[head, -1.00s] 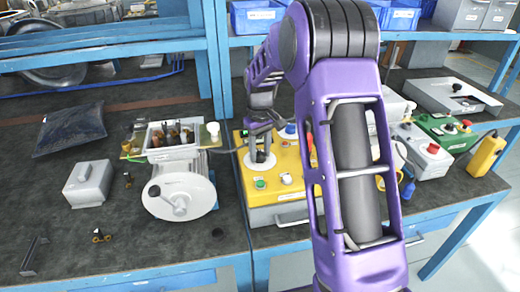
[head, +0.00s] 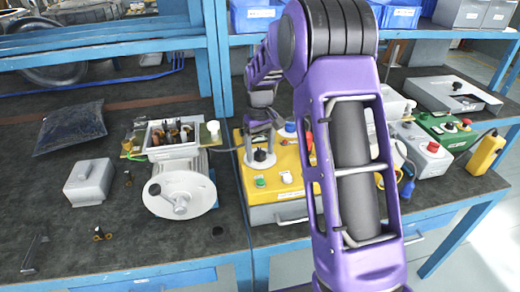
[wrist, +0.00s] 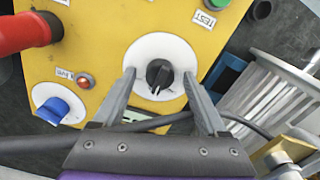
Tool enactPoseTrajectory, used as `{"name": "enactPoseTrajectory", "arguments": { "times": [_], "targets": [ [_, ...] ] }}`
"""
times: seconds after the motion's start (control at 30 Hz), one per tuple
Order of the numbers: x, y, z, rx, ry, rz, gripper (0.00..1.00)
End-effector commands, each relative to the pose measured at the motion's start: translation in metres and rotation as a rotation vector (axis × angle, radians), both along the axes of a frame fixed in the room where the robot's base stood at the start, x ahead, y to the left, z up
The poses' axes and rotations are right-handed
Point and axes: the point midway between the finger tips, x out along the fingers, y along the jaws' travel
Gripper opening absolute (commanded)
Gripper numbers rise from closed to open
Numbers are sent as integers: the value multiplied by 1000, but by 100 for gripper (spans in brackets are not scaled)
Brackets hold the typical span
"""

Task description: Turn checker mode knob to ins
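The checker is a yellow box (head: 283,180) on the bench, right of the motor. Its black mode knob (head: 260,155) sits on a round white dial (wrist: 148,48). The knob also shows in the wrist view (wrist: 159,75), its white pointer mark toward the picture bottom, slightly left. No dial lettering is legible, so I cannot tell which position is set. My gripper (head: 262,134) is above the knob. In the wrist view my gripper (wrist: 158,73) is open, one finger on each side of the knob with gaps, touching neither side.
On the checker are a red part (wrist: 28,32), a blue part (wrist: 55,108), a red lamp (wrist: 84,81) and a green button (wrist: 219,4). A black cable (wrist: 245,122) runs beside the box. The motor (head: 180,193) stands to the left, and a green box (head: 447,130) to the right.

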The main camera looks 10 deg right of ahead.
Motion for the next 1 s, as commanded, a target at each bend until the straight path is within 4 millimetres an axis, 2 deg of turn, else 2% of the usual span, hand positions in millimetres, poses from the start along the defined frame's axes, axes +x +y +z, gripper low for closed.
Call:
{"name": "enactPoseTrajectory", "arguments": {
  "times": [0.17, 0.33, 0.8, 1.0],
  "targets": [
    [0, 0, 2, 0, 0, 0, 76],
    [1, 0, 21, 0, -3, 0, 76],
    [1, 0, 133, 0, -4, 0, 76],
    [0, 0, 164, 1, -2, 0, 76]
  ]
}}
